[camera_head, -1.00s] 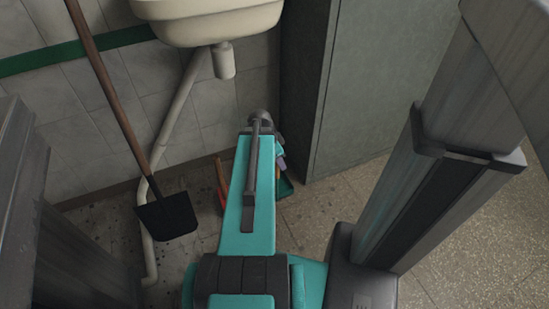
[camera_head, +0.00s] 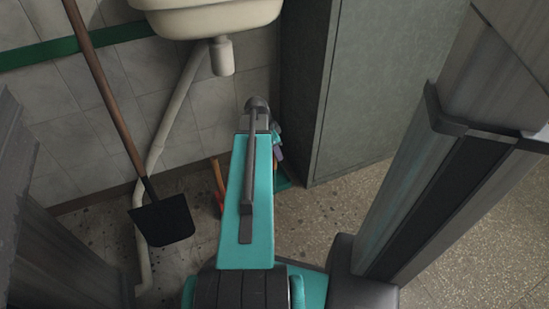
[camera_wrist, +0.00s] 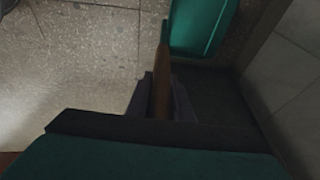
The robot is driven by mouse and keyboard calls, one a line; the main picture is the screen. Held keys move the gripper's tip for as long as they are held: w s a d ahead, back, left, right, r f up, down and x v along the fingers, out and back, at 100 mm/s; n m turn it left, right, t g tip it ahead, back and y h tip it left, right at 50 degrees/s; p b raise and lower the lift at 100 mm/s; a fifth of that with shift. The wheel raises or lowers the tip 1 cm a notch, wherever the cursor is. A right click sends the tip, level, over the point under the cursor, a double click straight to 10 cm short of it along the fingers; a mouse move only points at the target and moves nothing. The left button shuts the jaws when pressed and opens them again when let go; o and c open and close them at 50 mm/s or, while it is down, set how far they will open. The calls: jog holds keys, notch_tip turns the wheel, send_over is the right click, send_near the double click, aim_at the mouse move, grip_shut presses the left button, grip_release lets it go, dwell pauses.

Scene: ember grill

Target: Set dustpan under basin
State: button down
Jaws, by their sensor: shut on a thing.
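In the wrist view my gripper (camera_wrist: 160,82) is shut on a brown handle (camera_wrist: 161,58). A glossy green pan (camera_wrist: 203,25), which looks like the dustpan, lies just beyond the fingertips; I cannot tell if the handle joins it. In the head view my arm hides most of the gripper, and only a sliver of green (camera_head: 283,184) shows beside the arm, low near the floor. The cream basin (camera_head: 212,18) is on the tiled wall at the top, above and left of the arm's end.
A black shovel (camera_head: 164,221) with a long wooden handle stands left, before the basin's drain pipe (camera_head: 177,115). An orange-red stick (camera_head: 218,178) is left of my arm. A tall grey cabinet (camera_head: 365,95) stands right. Speckled floor (camera_head: 320,212) is bare before it.

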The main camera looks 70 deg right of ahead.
jog(key=shift+w+d+b, duration=0.15)
jog(key=shift+w+d, duration=0.15)
jog(key=shift+d, duration=0.3)
jog(key=shift+w+d+b, duration=0.15)
jog(key=shift+w+d, duration=0.1)
jog(key=shift+d, duration=0.3)
jog(key=shift+f+b, duration=1.1)
jog(key=shift+f, duration=0.85)
jog(key=c, duration=1.6)
grip_release()
jog(key=shift+o, duration=0.2)
jog(key=p+v, duration=0.5)
jog(key=v, duration=0.7)
